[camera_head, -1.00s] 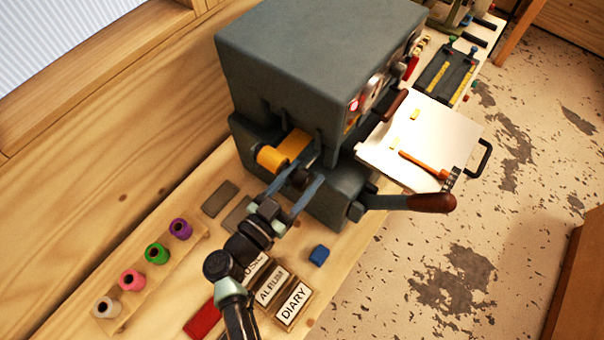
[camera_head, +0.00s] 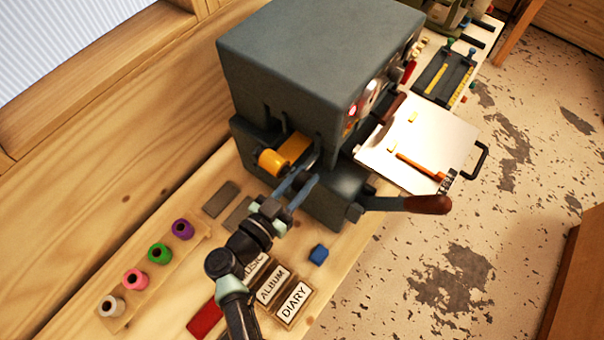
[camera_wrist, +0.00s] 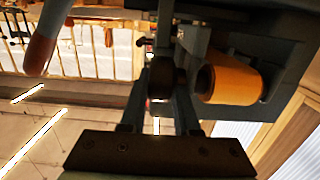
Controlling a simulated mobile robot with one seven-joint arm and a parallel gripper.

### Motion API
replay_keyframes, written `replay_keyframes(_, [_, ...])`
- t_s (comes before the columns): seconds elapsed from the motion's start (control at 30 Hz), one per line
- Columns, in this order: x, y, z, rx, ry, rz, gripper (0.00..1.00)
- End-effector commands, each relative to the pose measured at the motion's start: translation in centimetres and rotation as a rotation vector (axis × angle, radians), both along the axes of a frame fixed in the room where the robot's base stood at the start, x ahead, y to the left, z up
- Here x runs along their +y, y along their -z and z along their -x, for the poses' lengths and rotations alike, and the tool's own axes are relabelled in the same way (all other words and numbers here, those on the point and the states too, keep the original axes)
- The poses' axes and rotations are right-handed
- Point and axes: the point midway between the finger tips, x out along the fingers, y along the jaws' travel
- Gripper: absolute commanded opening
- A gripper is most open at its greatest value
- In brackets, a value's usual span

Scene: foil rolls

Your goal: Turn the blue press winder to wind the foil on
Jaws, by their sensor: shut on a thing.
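The grey-blue press (camera_head: 310,65) stands on the wooden bench. A gold foil roll (camera_head: 271,161) sticks out of its near side; it also shows in the wrist view (camera_wrist: 232,80). The winder, a dark knob (camera_wrist: 162,75), sits beside the roll on the press's side. My gripper (camera_head: 303,180) is at this knob, and in the wrist view its two fingers (camera_wrist: 160,95) stand on either side of it, shut on it. In the head view the fingers hide most of the knob.
A lever with a brown handle (camera_head: 425,204) juts out to the right of my gripper. Several coloured spools (camera_head: 160,252) stand in a rack at left. Label blocks (camera_head: 272,285) and a small blue block (camera_head: 318,254) lie below. A white board (camera_head: 420,140) is at right.

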Motion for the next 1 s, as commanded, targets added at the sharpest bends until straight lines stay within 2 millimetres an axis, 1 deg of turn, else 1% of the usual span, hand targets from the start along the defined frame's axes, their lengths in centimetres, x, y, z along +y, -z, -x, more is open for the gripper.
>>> replay_keyframes(0.03, [0.01, -0.81, -0.01, 0.023, -0.001, -0.017, 0.00])
replay_keyframes(0.17, [0.01, -1.01, -0.08, 0.097, -0.002, -0.072, 0.00])
replay_keyframes(0.7, [-0.16, -0.20, -0.52, 0.496, -0.004, -0.366, 0.00])
replay_keyframes(1.0, [-0.25, -0.05, -0.64, 0.679, -0.004, -0.496, 0.00])
